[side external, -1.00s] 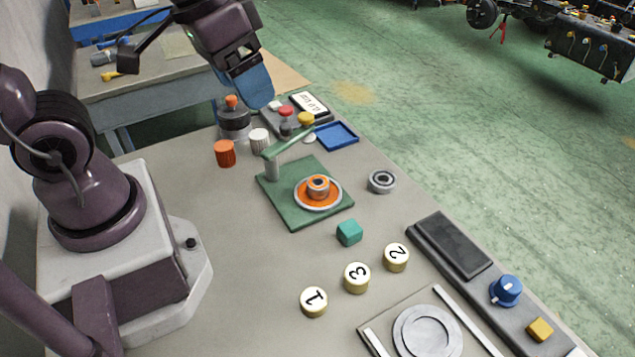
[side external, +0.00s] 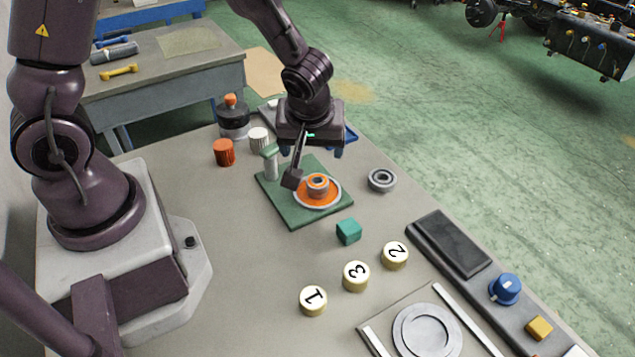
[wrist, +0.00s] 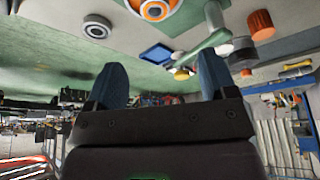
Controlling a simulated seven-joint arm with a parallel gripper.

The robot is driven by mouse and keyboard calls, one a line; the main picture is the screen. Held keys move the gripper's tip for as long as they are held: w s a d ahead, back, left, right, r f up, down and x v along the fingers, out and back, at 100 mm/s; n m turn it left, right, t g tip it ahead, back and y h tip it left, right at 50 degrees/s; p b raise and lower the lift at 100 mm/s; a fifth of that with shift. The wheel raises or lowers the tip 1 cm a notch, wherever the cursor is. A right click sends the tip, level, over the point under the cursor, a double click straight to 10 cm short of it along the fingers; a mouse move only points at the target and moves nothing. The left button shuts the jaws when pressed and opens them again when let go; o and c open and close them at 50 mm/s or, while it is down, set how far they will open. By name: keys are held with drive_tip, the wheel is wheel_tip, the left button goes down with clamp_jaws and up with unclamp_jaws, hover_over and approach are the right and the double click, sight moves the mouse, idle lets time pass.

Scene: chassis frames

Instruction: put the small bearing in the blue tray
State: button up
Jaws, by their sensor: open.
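A grey ring-shaped bearing (side external: 381,180) lies flat on the bench, right of the green plate; it also shows in the wrist view (wrist: 97,26). A smaller metal ring with an orange rim (side external: 318,184) sits on an orange disc on the plate. I cannot tell for sure which is the small bearing. The blue tray (side external: 351,134) is mostly hidden behind my gripper in the side view; the wrist view shows it (wrist: 157,54) beyond the fingers. My gripper (side external: 312,151) is open and empty, in the air above the plate's far end, its blue fingers apart in the wrist view (wrist: 162,78).
The green plate (side external: 290,213) carries a post and arm near my gripper. A teal cube (side external: 348,231) and numbered discs (side external: 356,276) lie nearer. An orange cap (side external: 223,152), a white cap (side external: 258,138) and a dark bottle (side external: 233,118) stand left of the gripper.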

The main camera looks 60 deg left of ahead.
hover_over(318, 179)
drive_tip(key=s+d, duration=0.2)
wheel_tip(318, 179, down, 7)
drive_tip(key=shift+w+a+r, duration=0.1)
drive_tip(key=shift+a, duration=0.05)
drive_tip(key=shift+w+d+x, duration=0.1)
drive_tip(key=shift+x, duration=1.25)
drive_tip(key=shift+w+d+x, duration=0.1)
drive_tip(key=shift+x, duration=1.2)
drive_tip(key=shift+c, duration=0.4)
drive_tip(key=c, duration=1)
drive_tip(key=shift+c, duration=0.2)
